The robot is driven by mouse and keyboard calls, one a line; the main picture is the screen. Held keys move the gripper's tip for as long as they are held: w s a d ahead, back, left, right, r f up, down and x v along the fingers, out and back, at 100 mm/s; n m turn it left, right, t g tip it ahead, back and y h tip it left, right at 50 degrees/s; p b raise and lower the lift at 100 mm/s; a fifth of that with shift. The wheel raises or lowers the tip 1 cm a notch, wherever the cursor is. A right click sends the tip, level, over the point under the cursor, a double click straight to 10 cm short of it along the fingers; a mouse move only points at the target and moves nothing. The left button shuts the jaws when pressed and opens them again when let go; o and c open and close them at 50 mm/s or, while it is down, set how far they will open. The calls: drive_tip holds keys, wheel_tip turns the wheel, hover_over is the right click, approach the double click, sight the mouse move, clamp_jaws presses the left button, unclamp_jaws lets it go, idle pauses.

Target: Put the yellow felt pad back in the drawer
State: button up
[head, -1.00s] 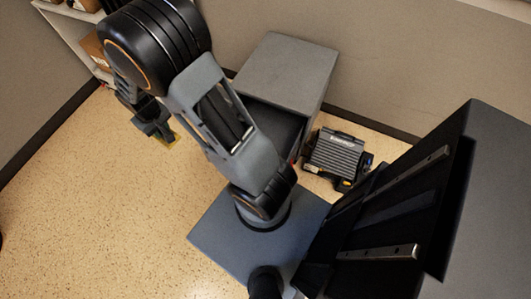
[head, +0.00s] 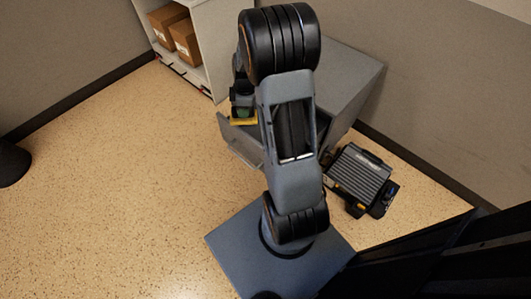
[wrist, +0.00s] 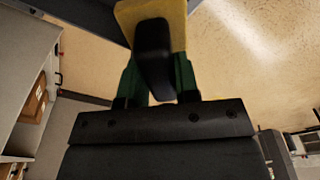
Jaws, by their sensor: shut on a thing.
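The yellow felt pad (head: 243,122) is in my gripper (head: 243,110), over the open drawer (head: 238,145) in the head view. In the wrist view the yellow pad (wrist: 128,12) shows at the top, with a black upright piece in front of it. The green fingers of my gripper (wrist: 157,70) close on either side of that black piece. The drawer sticks out to the left of the grey cabinet (head: 350,75). My arm hides much of the drawer's inside. I cannot tell how high the pad is above the drawer.
A shelf unit (head: 210,50) with cardboard boxes (head: 186,42) stands behind and left of the cabinet. A grey ribbed machine (head: 360,177) sits on the floor to the right. A dark rounded object (head: 10,163) is at the left edge. The speckled floor between is clear.

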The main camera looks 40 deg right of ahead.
drive_tip(key=shift+s+d+f+n+g+b, duration=0.15)
drive_tip(key=shift+s+d+f+n+b, duration=0.35)
drive_tip(key=shift+d+f+n+b, duration=2.2)
drive_tip(key=shift+s+a+f+n+g+b, duration=0.35)
drive_tip(key=shift+f+b, duration=1.2)
drive_tip(key=shift+f, duration=3)
drive_tip(key=shift+s+d+f+n+b, duration=0.6)
drive_tip(key=shift+d+f+n+b, duration=1.15)
drive_tip(key=shift+f, duration=1.85)
drive_tip(key=shift+a+f+m+b, duration=0.1)
drive_tip(key=shift+a+m+b, duration=0.3)
drive_tip(key=shift+b, duration=0.1)
drive_tip(key=shift+f, duration=0.15)
drive_tip(key=o, duration=0.9)
